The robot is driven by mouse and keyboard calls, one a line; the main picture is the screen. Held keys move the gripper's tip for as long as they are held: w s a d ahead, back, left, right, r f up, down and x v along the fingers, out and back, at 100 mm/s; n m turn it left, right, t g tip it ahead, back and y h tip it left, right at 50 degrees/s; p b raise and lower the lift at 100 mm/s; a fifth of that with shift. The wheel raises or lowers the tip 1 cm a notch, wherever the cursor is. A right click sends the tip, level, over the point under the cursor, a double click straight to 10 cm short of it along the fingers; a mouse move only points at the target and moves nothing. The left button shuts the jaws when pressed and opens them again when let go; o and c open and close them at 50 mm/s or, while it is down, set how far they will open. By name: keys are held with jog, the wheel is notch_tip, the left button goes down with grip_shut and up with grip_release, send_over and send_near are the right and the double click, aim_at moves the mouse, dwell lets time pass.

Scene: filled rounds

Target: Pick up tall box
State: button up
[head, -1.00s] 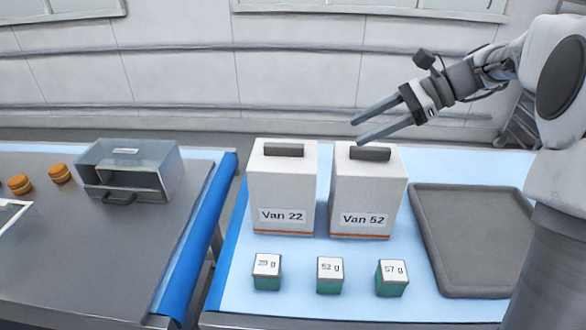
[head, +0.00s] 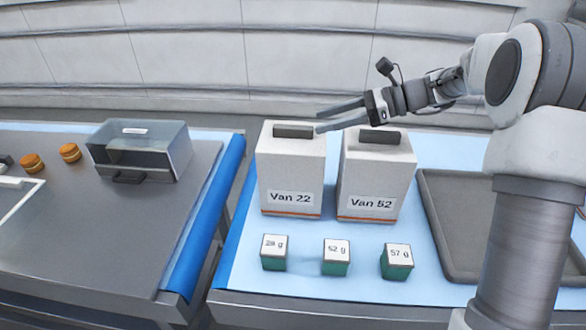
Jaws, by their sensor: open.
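Two tall white boxes with grey top handles stand upright side by side on the right table's light blue surface in the head view. The left tall box (head: 290,165) is labelled "Van 22". The right tall box (head: 375,175) is labelled "Van 52". My gripper (head: 318,120) is open and empty, with its fingers pointing left. In the picture its fingertips overlap the upper right of the Van 22 box, by its handle (head: 293,131). I cannot tell whether they touch it or are above or behind it.
Three small green boxes with white labelled tops, 29 g (head: 274,253), 52 g (head: 336,258) and 57 g (head: 397,262), stand in front. A grey tray (head: 432,215) lies right. The left table (head: 110,240) holds a clear-sided case (head: 140,150) and round orange-brown items (head: 70,153). A gap separates the tables.

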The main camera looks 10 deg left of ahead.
aim_at(307, 127)
jog(key=shift+f+p+x, duration=0.1)
jog(key=shift+p+x, duration=0.15)
jog(key=shift+x, duration=1.3)
jog(key=shift+f+p+x, duration=0.15)
jog(key=shift+p+x, duration=0.1)
jog(key=shift+x, duration=1.35)
jog(key=shift+d, duration=0.15)
grip_shut()
